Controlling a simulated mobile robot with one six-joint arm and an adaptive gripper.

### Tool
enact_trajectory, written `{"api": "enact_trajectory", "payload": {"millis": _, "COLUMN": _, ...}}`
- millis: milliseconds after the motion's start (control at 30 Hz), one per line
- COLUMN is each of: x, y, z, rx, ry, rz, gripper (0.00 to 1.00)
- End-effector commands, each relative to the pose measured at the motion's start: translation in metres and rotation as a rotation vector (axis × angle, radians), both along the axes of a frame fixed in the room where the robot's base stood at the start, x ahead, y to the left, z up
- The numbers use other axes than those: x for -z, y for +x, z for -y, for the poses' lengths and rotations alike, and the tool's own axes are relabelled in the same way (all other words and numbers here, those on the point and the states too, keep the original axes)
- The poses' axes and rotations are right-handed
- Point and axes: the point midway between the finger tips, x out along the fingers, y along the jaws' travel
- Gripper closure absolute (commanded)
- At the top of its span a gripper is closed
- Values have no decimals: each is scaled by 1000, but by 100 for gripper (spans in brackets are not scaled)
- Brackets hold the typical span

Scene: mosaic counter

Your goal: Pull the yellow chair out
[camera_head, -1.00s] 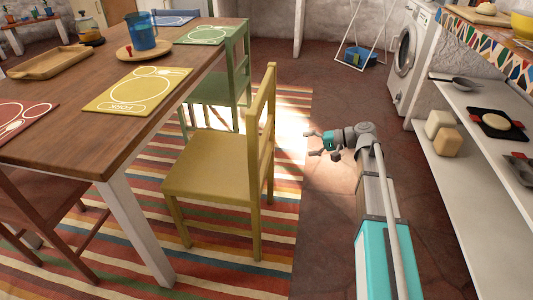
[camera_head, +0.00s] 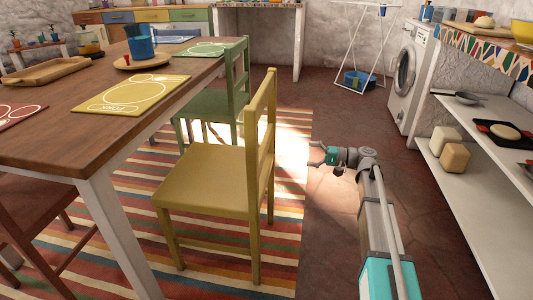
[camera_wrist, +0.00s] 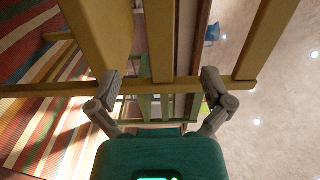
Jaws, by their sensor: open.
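The yellow chair (camera_head: 212,180) stands upright on the striped rug beside the wooden table, its seat toward the table and its backrest on the right. My gripper (camera_head: 314,154) is to the right of the backrest in the head view, fingers pointing left toward it, with a visible gap in the picture. In the wrist view my gripper (camera_wrist: 160,76) is open, its two fingers spread wide. Yellow chair bars (camera_wrist: 190,86) cross between and beyond the fingers there. I see no grip on the chair, and the exact distance is unclear.
The wooden table (camera_head: 60,133) is on the left, with a yellow placemat (camera_head: 132,94) on top. A green chair (camera_head: 212,105) stands behind the yellow one. White shelves (camera_head: 470,195) line the right side. Tiled floor (camera_head: 325,215) is clear right of the rug (camera_head: 225,262).

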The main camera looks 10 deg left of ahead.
Motion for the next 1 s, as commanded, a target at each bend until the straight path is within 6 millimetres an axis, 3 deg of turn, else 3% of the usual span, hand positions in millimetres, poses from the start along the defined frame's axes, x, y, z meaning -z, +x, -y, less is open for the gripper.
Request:
{"api": "enact_trajectory", "payload": {"millis": 267, "x": 0, "y": 0, "z": -2, "rx": 0, "ry": -1, "rz": 0, "gripper": 0}}
{"api": "enact_trajectory", "payload": {"millis": 467, "x": 0, "y": 0, "z": -14, "rx": -1, "ry": -1, "rz": 0, "gripper": 0}}
{"api": "enact_trajectory", "payload": {"millis": 667, "x": 0, "y": 1, "z": -40, "rx": -2, "ry": -1, "rz": 0, "gripper": 0}}
{"api": "enact_trajectory", "payload": {"millis": 1000, "x": 0, "y": 2, "z": -99, "rx": -2, "ry": -1, "rz": 0, "gripper": 0}}
